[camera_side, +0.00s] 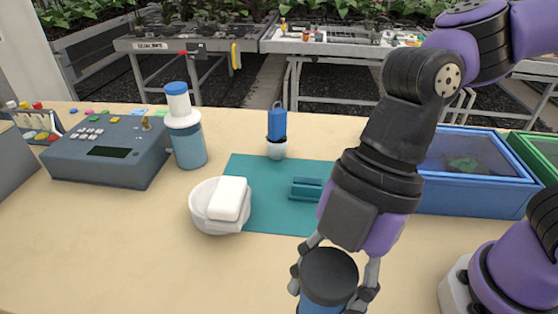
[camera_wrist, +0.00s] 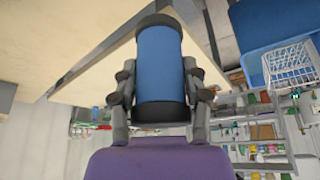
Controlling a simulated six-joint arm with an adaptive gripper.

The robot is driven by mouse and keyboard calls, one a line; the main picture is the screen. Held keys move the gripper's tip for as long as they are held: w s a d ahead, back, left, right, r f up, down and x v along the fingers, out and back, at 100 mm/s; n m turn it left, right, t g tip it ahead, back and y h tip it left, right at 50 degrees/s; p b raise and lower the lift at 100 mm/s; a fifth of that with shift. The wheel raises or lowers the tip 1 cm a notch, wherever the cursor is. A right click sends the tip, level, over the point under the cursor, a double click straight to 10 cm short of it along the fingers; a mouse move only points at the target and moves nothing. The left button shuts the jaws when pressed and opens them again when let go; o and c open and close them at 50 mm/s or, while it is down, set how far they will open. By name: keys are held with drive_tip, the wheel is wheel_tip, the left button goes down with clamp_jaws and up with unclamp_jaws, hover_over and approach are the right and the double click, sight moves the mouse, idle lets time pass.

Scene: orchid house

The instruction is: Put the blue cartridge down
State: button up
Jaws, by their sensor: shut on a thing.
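My gripper (camera_side: 332,290) is shut on the blue cartridge (camera_side: 326,297), with a finger on either side. The cartridge is a blue cylinder with a black cap, at the bottom of the side view near the table's front. Its lower end is cut off there, so I cannot tell whether it touches the table. In the wrist view, the blue cartridge (camera_wrist: 161,66) has black bands at both ends and sits between the fingers of my gripper (camera_wrist: 160,85).
A teal mat (camera_side: 262,215) bears a teal holder (camera_side: 306,190). Around it stand a white bowl (camera_side: 204,222) with a white block, a small blue item in a white cup (camera_side: 277,148), a blue-white bottle (camera_side: 189,145), a grey console (camera_side: 85,165) and a blue bin (camera_side: 465,195). The front left table is clear.

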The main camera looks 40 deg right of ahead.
drive_tip(key=shift+s+a+n, duration=0.2)
drive_tip(key=shift+s+n, duration=0.3)
drive_tip(key=shift+s, duration=0.5)
drive_tip(key=shift+s+f+g, duration=0.15)
drive_tip(key=shift+f+g, duration=0.05)
drive_tip(key=shift+g, duration=0.1)
drive_tip(key=shift+n, duration=0.3)
drive_tip(key=shift+w+d+f, duration=0.45)
drive_tip(key=shift+w+f, duration=1.35)
drive_tip(key=shift+w+d+f, duration=0.5)
drive_tip(key=shift+w+f, duration=1.25)
drive_tip(key=shift+w+d+f, duration=0.45)
drive_tip(key=shift+w+f, duration=1.35)
drive_tip(key=shift+f, duration=0.1)
drive_tip(key=o, duration=1.1)
drive_tip(key=shift+o, duration=0.2)
